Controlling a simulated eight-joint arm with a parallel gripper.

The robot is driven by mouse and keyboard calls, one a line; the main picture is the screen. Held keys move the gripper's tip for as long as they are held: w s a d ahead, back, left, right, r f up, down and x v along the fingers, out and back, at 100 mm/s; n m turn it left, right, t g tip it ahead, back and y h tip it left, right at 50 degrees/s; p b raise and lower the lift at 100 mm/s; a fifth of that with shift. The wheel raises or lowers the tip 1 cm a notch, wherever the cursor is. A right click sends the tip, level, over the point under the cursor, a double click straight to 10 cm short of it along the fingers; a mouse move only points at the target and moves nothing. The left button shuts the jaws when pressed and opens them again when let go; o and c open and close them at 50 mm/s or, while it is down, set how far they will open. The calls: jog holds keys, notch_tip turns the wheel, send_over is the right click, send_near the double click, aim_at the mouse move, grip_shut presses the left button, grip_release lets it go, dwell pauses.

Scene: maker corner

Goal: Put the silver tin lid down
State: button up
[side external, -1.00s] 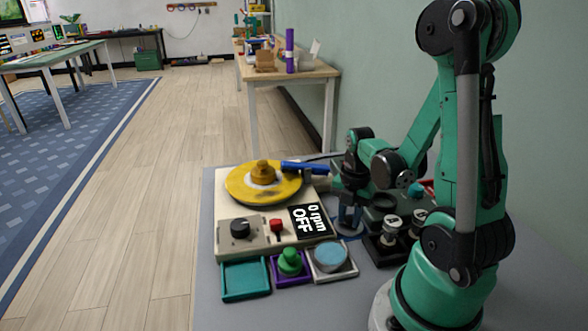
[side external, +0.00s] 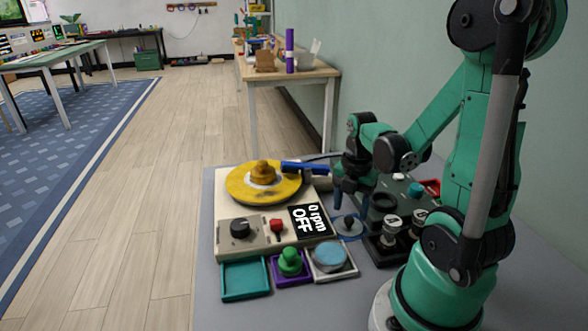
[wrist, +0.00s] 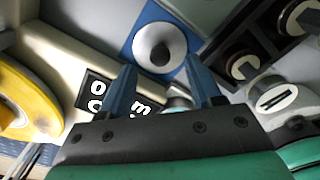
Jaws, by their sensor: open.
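The silver tin lid (side external: 348,226) lies flat on a blue patch (side external: 361,236) of the grey bench, to the right of the rpm display. In the wrist view the lid (wrist: 148,36) is a pale disc with a dark round knob in its middle, and the blue patch (wrist: 190,72) shows around it. My gripper (side external: 350,203) is open and empty above the lid, clear of its knob. In the wrist view my two blue fingers (wrist: 160,68) stand apart, with the lid beyond their tips.
The yellow turntable (side external: 240,188) with a blue bar (side external: 304,168) over its edge is left of my gripper. A dark rack (side external: 384,255) with several round pieces stands close on the right. Small teal (side external: 245,294), purple and pale trays line the front.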

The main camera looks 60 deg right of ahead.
aim_at(349, 218)
notch_tip(349, 218, up, 9)
jog(key=w+a+m+t, duration=0.3)
jog(key=w+a+m, duration=0.1)
jog(key=a+m, duration=0.3)
jog(key=w+a+r+m+t, duration=0.1)
jog(key=w+a+m+t, duration=0.3)
jog(key=a+m, duration=0.4)
jog(key=m, duration=0.3)
jog(key=shift+a, duration=0.3)
